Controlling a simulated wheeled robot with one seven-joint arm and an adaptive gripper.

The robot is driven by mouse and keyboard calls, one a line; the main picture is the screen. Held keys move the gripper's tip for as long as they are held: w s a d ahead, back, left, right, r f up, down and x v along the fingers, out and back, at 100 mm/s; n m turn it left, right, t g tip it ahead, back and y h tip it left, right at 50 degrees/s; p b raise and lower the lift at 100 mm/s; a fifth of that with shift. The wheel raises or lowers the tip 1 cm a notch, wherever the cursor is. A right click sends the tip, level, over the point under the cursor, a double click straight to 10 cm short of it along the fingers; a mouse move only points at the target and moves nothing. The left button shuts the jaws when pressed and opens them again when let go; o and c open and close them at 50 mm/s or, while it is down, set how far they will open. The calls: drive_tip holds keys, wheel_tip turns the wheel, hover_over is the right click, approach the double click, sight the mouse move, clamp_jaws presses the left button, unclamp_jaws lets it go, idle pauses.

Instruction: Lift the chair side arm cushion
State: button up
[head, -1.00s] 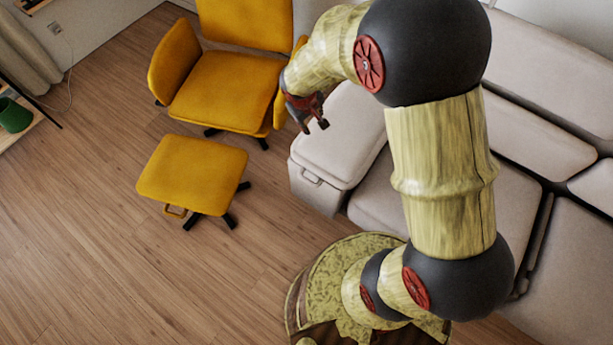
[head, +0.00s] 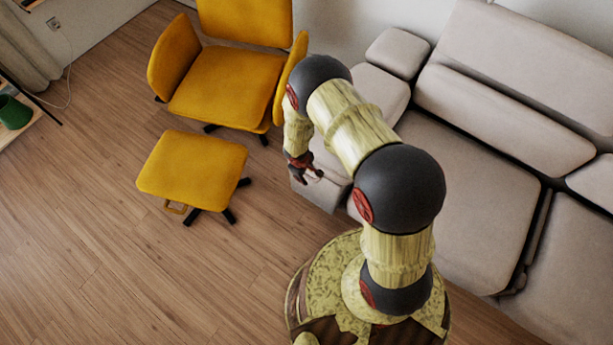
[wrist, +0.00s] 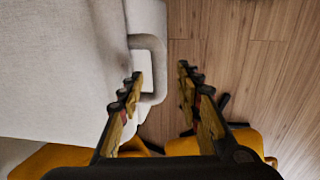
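The light grey arm cushion (head: 384,90) is at the end of the sofa beside the yellow chair; my arm hides much of it in the head view. In the wrist view the cushion (wrist: 60,70) fills the left side, with its loop handle (wrist: 158,70) standing out from the edge. My gripper (head: 305,170) hangs at that end of the sofa, pointing down. In the wrist view my gripper (wrist: 160,88) is open and empty. The left finger overlaps the loop's lower part in the picture, and the right finger is over the floor. I cannot tell whether either touches.
A yellow chair (head: 225,85) stands close to the left of my arm. A yellow footstool (head: 192,170) is left of my gripper. The sofa seat (head: 475,190) and backrest (head: 540,60) are at right. Wooden floor (head: 90,240) is clear at lower left.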

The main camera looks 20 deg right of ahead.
drive_tip(key=shift+w+d+f, duration=0.15)
drive_tip(key=shift+d+f, duration=0.05)
drive_tip(key=shift+f, duration=0.9)
drive_tip(key=shift+c, duration=1.2)
clamp_jaws()
